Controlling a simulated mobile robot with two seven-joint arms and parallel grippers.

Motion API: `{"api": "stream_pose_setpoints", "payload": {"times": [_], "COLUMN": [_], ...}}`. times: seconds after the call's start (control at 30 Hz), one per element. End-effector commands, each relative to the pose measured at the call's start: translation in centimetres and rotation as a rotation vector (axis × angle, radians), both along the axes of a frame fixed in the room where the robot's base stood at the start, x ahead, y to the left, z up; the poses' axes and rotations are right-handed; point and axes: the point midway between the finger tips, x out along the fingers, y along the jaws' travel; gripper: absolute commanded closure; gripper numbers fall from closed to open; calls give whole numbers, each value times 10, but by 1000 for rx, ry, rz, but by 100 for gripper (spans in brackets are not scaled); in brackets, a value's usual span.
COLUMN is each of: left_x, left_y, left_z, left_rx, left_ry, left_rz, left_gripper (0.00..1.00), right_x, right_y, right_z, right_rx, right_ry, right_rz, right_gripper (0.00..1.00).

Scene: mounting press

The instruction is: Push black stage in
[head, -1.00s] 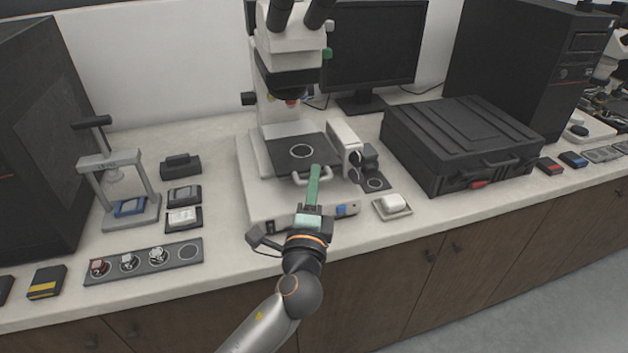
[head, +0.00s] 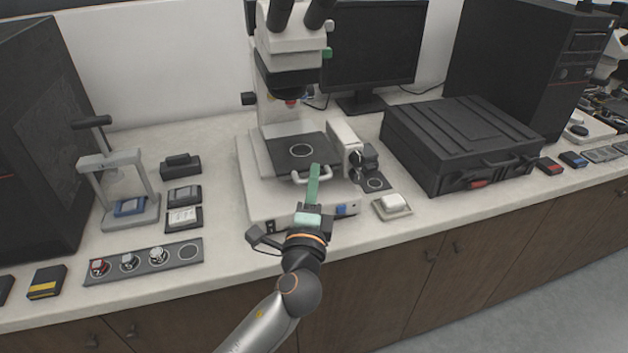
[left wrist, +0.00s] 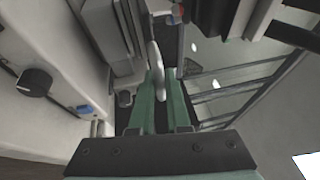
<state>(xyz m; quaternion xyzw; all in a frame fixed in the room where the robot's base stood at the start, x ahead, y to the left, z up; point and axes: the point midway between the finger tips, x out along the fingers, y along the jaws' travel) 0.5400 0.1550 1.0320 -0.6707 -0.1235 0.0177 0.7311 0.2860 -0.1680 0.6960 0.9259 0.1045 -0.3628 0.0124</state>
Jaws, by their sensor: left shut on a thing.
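The black stage (head: 278,153) is a flat dark plate with a white ring on it, under the microscope (head: 291,58). A pale handle (head: 297,175) sits at its front edge. My left gripper (head: 314,172) has green fingers and reaches the handle from the front. In the left wrist view, the pale handle (left wrist: 157,76) lies between the green fingers (left wrist: 161,88), which are shut on it. The fingers hide part of the handle in the head view. My right gripper is in neither view.
A grey control box (head: 344,148) with knobs stands right of the stage. A small dish with a white block (head: 394,202) lies farther right, near a black case (head: 462,140). A dark strip with several samples (head: 145,263) lies at the left front.

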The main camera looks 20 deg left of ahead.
Motion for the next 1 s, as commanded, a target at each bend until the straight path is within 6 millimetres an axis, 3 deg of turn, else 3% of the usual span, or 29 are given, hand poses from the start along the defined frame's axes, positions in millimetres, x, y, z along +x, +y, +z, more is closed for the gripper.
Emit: {"api": "stream_pose_setpoints", "payload": {"times": [0.33,0.73,0.77,1.0], "left_x": [59,67,67,67], "left_y": [39,46,46,46], "left_z": [0,1,1,1], "left_rx": [3,-1,-1,0], "left_ry": [-3,-1,-1,-1], "left_rz": [2,1,1,1], "left_gripper": [100,100,83,56], "right_x": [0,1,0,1], "right_y": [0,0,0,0], "right_z": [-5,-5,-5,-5], "right_rx": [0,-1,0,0], "right_ry": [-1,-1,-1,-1], "right_rz": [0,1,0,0], "right_gripper": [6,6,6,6]}}
